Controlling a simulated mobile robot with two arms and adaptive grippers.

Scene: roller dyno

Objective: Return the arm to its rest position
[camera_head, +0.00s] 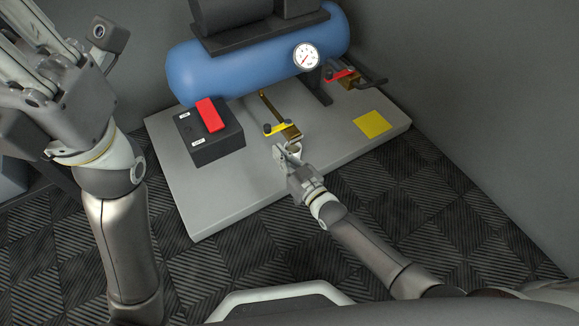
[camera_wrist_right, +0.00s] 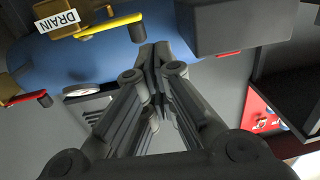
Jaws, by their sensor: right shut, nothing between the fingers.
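My right arm reaches from the lower right over the grey platform in the head view. Its gripper (camera_head: 283,153) is just in front of the yellow-handled valve (camera_head: 281,129), with nothing held. In the right wrist view my right gripper's fingers (camera_wrist_right: 155,62) meet at their tips. The yellow handle (camera_wrist_right: 112,25) lies left of the fingertips there, beside a DRAIN label (camera_wrist_right: 58,22). I cannot tell from these views whether the gripper touches the valve. My left gripper (camera_head: 30,45) is raised at the upper left, partly cut off by the frame edge.
A blue tank (camera_head: 220,68) with a gauge (camera_head: 306,56) stands at the back of the platform (camera_head: 235,195). A black box with a red switch (camera_head: 210,115) stands left of my right gripper. A red-handled valve (camera_head: 340,76) and a yellow square (camera_head: 373,124) are to the right.

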